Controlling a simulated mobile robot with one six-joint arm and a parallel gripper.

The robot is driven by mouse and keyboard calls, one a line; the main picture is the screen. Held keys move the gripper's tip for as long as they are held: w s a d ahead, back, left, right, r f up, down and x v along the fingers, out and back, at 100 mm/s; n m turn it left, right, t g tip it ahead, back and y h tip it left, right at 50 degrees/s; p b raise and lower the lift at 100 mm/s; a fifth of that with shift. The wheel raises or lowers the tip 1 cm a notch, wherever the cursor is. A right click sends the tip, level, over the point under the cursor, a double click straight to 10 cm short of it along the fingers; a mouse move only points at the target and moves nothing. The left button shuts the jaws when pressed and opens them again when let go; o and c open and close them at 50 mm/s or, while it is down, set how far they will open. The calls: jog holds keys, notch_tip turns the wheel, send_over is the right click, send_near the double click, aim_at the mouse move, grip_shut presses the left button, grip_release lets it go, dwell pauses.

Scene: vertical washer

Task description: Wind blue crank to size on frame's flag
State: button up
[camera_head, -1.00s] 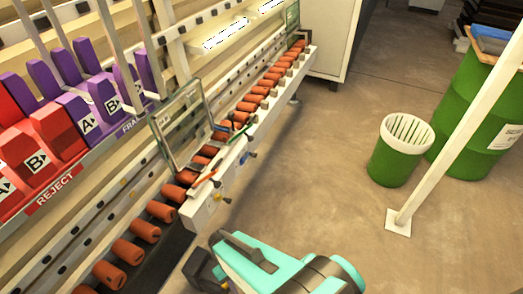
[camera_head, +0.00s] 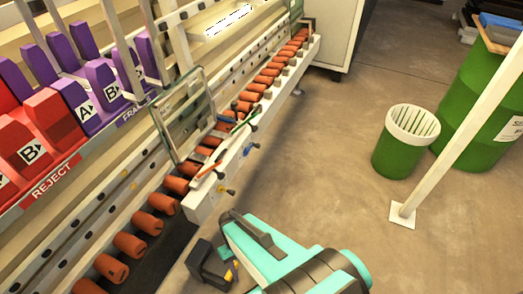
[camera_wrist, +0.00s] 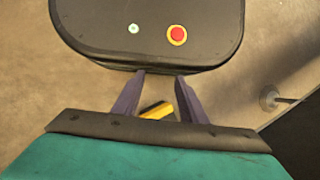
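A small blue crank (camera_head: 247,149) sticks out from the front of the white rail (camera_head: 205,203) in the head view. A yellow crank (camera_head: 230,191) is nearer on the rail, and a dark crank (camera_head: 254,128) is farther. Orange (camera_head: 208,170), blue (camera_head: 225,120) and green (camera_head: 240,123) pointers lie above the rail. A glass sheet in a frame (camera_head: 181,115) stands upright behind it; a small label (camera_head: 166,106) on it is too small to read. My gripper (camera_wrist: 160,86) is open in the wrist view, its two fingers apart, touching no crank. A yellow piece shows behind the fingers.
Orange rollers (camera_head: 130,245) line the rail. Red and purple bins (camera_head: 58,118) stand at left. A green basket (camera_head: 398,155), a green drum (camera_head: 478,120) and a slanted white post (camera_head: 455,145) stand at right. The floor between rail and basket is clear.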

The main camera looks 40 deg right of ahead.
jog(key=w+f+t+y+b, duration=0.2)
jog(key=w+f+y+b, duration=0.1)
jog(key=w+b, duration=0.4)
jog(key=w+d+t+y+b, duration=0.4)
jog(key=w+d+b, duration=0.35)
jog(key=w, duration=0.55)
jog(key=n+t+b, duration=0.3)
jog(key=t+b, duration=1.2)
jog(key=b, duration=0.2)
send_near(260, 147)
jog(key=d+v, duration=0.1)
jog(key=v, duration=0.4)
jog(key=shift+w+a+r+y, duration=0.1)
jog(key=shift+w+y, duration=0.2)
jog(key=shift+w, duration=0.05)
jog(key=b+x, duration=0.2)
jog(key=x, duration=0.5)
jog(key=b+x, duration=0.2)
jog(key=x, duration=0.5)
jog(key=shift+s+a+f, duration=0.1)
jog(key=shift+f, duration=0.15)
